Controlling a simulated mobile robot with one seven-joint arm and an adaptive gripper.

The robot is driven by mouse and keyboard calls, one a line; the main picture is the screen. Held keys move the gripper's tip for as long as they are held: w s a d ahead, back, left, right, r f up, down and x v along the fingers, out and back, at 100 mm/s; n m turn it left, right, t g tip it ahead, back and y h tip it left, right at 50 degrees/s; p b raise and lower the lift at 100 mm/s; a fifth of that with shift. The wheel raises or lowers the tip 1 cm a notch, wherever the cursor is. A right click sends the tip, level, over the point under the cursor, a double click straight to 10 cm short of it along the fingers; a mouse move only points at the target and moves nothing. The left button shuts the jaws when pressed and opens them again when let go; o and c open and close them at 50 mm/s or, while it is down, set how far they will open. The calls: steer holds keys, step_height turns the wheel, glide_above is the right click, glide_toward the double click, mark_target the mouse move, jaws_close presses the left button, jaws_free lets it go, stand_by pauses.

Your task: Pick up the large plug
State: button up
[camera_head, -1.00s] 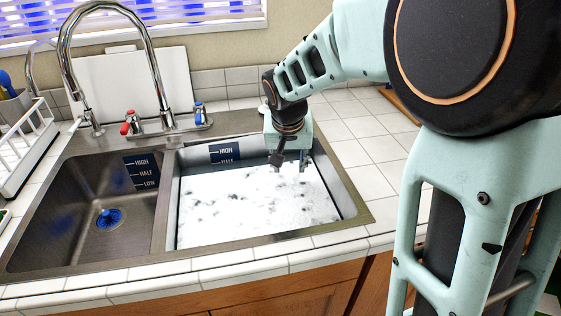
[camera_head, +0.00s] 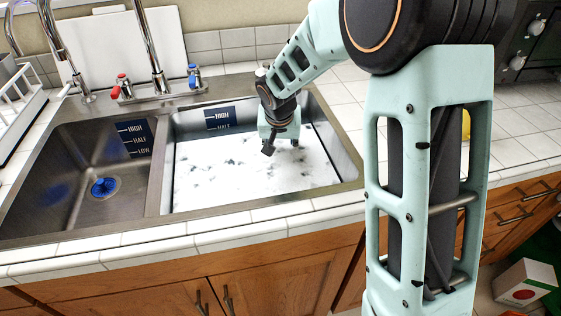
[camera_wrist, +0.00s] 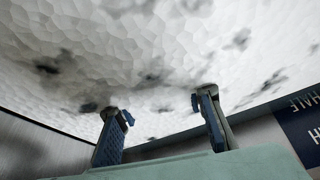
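My gripper (camera_head: 281,145) is over the right sink basin (camera_head: 335,150), at the surface of the white, dark-spotted foam (camera_head: 240,172) that covers it. In the wrist view my gripper (camera_wrist: 157,103) has its two blue-padded fingers wide apart, with only foam visible between and beyond them. I cannot make out a large plug; anything under the foam is hidden. A round blue piece (camera_head: 104,188) sits at the drain of the empty left basin (camera_head: 60,165); I cannot tell whether it is a plug or a drain fitting.
A chrome faucet (camera_head: 150,50) rises behind the basins, beside red (camera_head: 122,86) and blue (camera_head: 194,76) handles. A white dish rack (camera_head: 22,105) stands at the left. A white box (camera_head: 525,283) is on the floor.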

steer(key=shift+w+f, duration=0.2)
steer(key=shift+f, duration=0.3)
steer(key=shift+r, duration=0.1)
jaws_close()
